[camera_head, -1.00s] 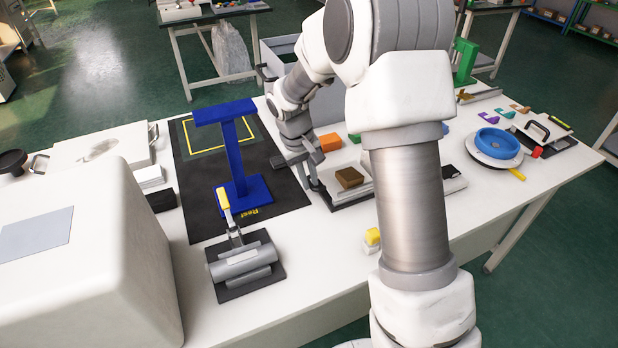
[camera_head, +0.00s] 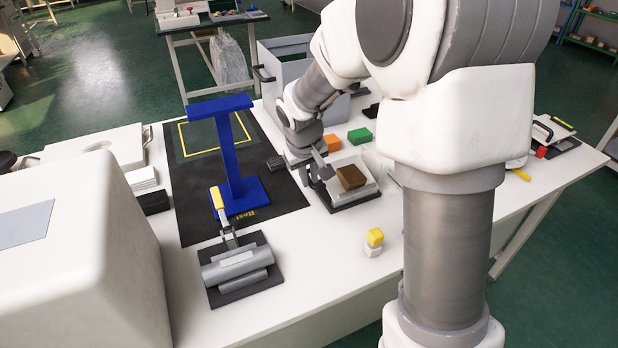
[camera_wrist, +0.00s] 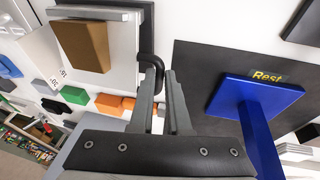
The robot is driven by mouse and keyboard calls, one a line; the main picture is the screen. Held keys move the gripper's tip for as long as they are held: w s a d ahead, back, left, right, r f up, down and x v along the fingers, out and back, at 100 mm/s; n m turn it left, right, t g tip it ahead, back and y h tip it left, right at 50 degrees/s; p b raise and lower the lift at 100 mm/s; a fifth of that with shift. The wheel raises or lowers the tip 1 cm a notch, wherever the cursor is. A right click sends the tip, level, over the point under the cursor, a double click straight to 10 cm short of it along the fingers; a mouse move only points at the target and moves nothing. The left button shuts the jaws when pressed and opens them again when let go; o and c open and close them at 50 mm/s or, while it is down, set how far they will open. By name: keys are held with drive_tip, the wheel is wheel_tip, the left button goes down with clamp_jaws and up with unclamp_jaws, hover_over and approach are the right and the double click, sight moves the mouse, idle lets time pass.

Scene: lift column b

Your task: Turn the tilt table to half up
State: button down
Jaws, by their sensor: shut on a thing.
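The tilt table (camera_head: 368,187) is a pale plate with a grey lip on a dark base. A brown block (camera_head: 351,177) rests on the plate, which looks tilted; I cannot read its exact angle. My gripper (camera_head: 322,170) is at the plate's left side. In the wrist view my gripper (camera_wrist: 160,90) is shut on the black handle (camera_wrist: 152,68) at the edge of the tilt table (camera_wrist: 118,55). The brown block also shows there (camera_wrist: 82,45). Angle marks (camera_wrist: 60,76) beside the plate are too small to read surely.
A blue T-shaped stand (camera_head: 235,150) stands on a black mat (camera_head: 190,218) left of my gripper. Orange (camera_head: 332,143) and green (camera_head: 360,135) blocks lie behind the tilt table. A yellow-and-white block (camera_head: 374,240) stands in front. A grey roller device (camera_head: 240,265) is front left.

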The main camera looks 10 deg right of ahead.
drive_tip(key=c, duration=1.2)
unclamp_jaws()
drive_tip(key=shift+o, duration=0.2)
drive_tip(key=p+v, duration=0.4)
drive_tip(key=v, duration=1.3)
drive_tip(key=shift+r+p, duration=0.2)
drive_tip(key=shift+p, duration=0.2)
drive_tip(key=shift+s, duration=0.1)
drive_tip(key=s+d+r+m+t+y, duration=0.1)
drive_tip(key=s, duration=0.9)
drive_tip(key=s+d+r+m+t+y, duration=0.1)
drive_tip(key=s+r, duration=0.1)
drive_tip(key=s, duration=0.9)
wheel_tip(320, 180, up, 14)
drive_tip(key=p, duration=1.3)
drive_tip(key=shift+w+d+f+p, duration=0.25)
drive_tip(key=shift+w+p, duration=0.1)
